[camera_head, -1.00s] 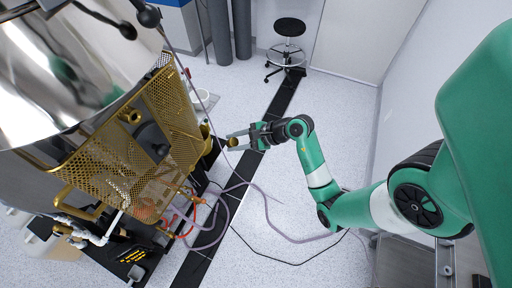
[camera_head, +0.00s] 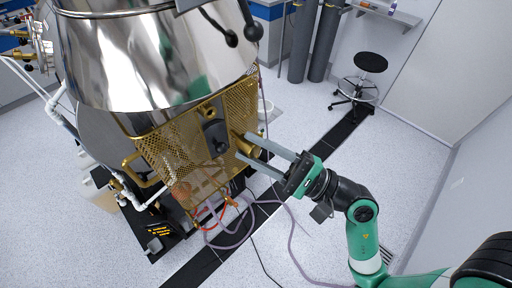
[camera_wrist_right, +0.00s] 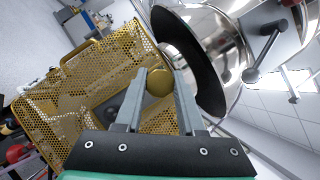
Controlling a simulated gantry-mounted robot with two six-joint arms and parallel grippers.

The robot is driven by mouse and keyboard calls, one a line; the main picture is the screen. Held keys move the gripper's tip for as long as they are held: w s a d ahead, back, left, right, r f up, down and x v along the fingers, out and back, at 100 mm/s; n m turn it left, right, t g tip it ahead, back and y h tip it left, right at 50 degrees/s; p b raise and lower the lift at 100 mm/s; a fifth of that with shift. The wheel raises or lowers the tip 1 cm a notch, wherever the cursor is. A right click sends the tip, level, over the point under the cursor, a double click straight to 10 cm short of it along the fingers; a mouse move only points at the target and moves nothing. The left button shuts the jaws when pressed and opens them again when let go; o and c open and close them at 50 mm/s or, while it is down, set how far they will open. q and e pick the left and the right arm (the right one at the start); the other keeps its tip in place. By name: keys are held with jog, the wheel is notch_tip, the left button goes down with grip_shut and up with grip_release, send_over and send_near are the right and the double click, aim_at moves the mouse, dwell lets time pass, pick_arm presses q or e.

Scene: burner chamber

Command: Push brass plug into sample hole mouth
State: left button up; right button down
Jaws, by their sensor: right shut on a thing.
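The brass plug (camera_head: 249,148) is held between the two long grey fingers of my right gripper (camera_head: 244,147), close to the perforated brass panel. In the right wrist view the plug's round end (camera_wrist_right: 160,82) shows between the fingertips (camera_wrist_right: 159,84). The sample hole mouth cannot be told apart for certain; brass fittings are on the panel near the fingertips, and the plug and fingers cover part of that area. I cannot tell whether the plug touches the mouth. My left gripper is not in view.
The perforated brass panel (camera_head: 172,152) wraps the chamber below the shiny metal vessel (camera_head: 150,60). A dark block (camera_head: 216,138) sits on the panel left of the gripper. Hoses (camera_head: 290,225) hang and lie below. A stool (camera_head: 368,68) stands farther back on open floor.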

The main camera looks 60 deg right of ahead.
aim_at(235, 134)
jog(key=shift+w+d, duration=0.2)
jog(key=shift+w, duration=0.75)
jog(key=shift+w+d, duration=0.25)
jog(key=shift+w, duration=0.65)
jog(key=shift+w+d, duration=0.2)
jog(key=shift+w, duration=0.75)
jog(key=shift+f, duration=0.1)
jog(key=shift+p, duration=0.45)
jog(key=shift+w, duration=0.15)
jog(key=shift+w+d, duration=0.25)
jog(key=shift+w, duration=0.7)
jog(key=shift+w+d, duration=0.2)
jog(key=shift+w, duration=0.7)
jog(key=shift+c, duration=2.2)
grip_release()
jog(key=shift+s, duration=0.1)
